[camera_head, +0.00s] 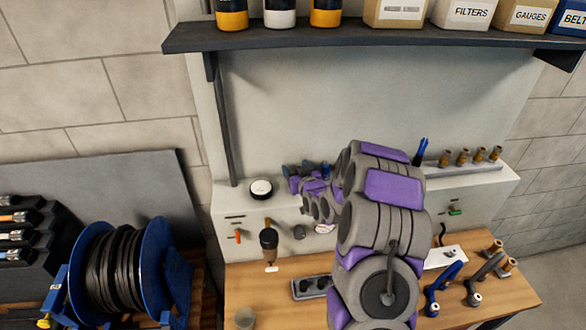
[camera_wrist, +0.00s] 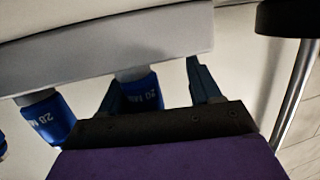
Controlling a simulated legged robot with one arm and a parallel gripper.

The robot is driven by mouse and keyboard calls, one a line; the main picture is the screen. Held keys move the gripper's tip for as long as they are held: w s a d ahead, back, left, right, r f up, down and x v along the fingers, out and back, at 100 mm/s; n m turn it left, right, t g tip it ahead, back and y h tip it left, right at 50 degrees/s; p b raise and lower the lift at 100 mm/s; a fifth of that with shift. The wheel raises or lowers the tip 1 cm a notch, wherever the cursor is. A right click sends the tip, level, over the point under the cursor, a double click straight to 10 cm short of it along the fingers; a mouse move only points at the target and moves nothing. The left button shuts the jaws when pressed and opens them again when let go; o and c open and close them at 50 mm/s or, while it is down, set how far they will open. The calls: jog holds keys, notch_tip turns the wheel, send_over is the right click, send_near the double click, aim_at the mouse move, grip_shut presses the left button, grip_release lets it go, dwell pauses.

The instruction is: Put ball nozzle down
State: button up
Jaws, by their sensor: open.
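My gripper (camera_wrist: 152,76) is open in the wrist view, with its two dark blue fingers apart. A blue-banded piece (camera_wrist: 140,95) with a "20" marking shows between the fingers, under a pale grey block; I cannot tell whether the fingers touch it. A similar piece (camera_wrist: 47,118) marked "28" is to the left. I cannot tell which thing is the ball nozzle, nor whether these pieces are nozzles. In the head view my purple and grey arm reaches to the back of the bench, and the fingers are not clear there.
A rack (camera_head: 462,169) carries several brass pieces. A shelf (camera_head: 380,38) hangs above. A blue hose reel (camera_head: 118,270) stands left.

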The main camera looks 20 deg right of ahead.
jog(key=shift+s+d+r, duration=0.25)
jog(key=shift+s+d, duration=0.25)
jog(key=shift+d, duration=0.2)
jog(key=shift+c, duration=0.4)
jog(key=shift+d+f, duration=0.15)
jog(key=shift+d, duration=0.1)
jog(key=shift+c, duration=0.9)
jog(key=shift+w+f, duration=0.1)
jog(key=shift+w, duration=0.1)
jog(key=shift+c, duration=1.4)
jog(key=shift+w+a, duration=0.1)
jog(key=shift+a, duration=0.3)
jog(key=c, duration=0.5)
jog(key=shift+c, duration=0.5)
jog(key=shift+d, duration=0.15)
grip_shut()
jog(key=shift+r, duration=0.25)
